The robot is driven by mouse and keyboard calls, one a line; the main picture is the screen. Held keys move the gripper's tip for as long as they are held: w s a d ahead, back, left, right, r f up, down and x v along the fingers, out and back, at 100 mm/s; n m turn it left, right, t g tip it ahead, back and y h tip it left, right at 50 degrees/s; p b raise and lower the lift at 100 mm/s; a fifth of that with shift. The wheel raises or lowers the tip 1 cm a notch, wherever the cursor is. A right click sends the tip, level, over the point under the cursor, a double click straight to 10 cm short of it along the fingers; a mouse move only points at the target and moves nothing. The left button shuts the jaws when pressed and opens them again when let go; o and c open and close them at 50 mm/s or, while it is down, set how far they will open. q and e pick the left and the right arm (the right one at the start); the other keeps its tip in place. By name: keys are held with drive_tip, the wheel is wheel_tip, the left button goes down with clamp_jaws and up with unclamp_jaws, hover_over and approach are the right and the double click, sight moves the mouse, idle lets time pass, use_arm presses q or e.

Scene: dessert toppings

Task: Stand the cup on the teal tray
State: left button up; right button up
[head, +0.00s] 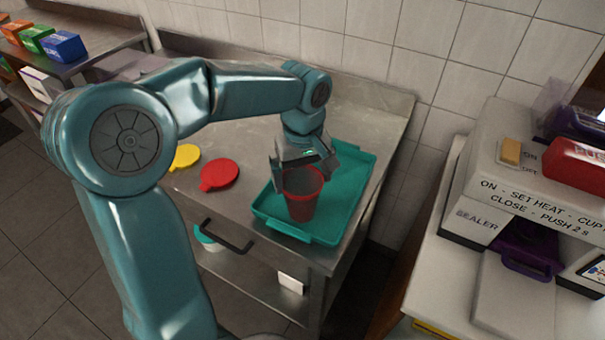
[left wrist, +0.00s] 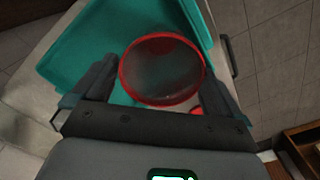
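The red cup (head: 302,196) is upright at the near left part of the teal tray (head: 345,195) in the head view. Whether its base touches the tray or hangs just above it is not clear. My left gripper (head: 304,172) comes down from above with one finger on each side of the cup and appears shut on it. In the left wrist view the cup's round rim (left wrist: 162,70) sits between the two dark fingers, with the teal tray (left wrist: 70,55) beside and below it. My right gripper is not in view.
A red lid (head: 219,174) and a yellow lid (head: 185,157) lie on the steel table left of the tray. A sealer machine (head: 480,222) stands on a white counter at the right. Coloured boxes (head: 63,46) sit on a shelf at the far left. The tray's far part is empty.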

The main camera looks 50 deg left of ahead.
use_arm(q)
drive_tip(key=shift+s+r, duration=0.1)
drive_tip(key=shift+r, duration=0.15)
wheel_tip(320, 180, up, 12)
drive_tip(key=p, duration=0.1)
drive_tip(key=shift+p, duration=0.3)
idle(0.4)
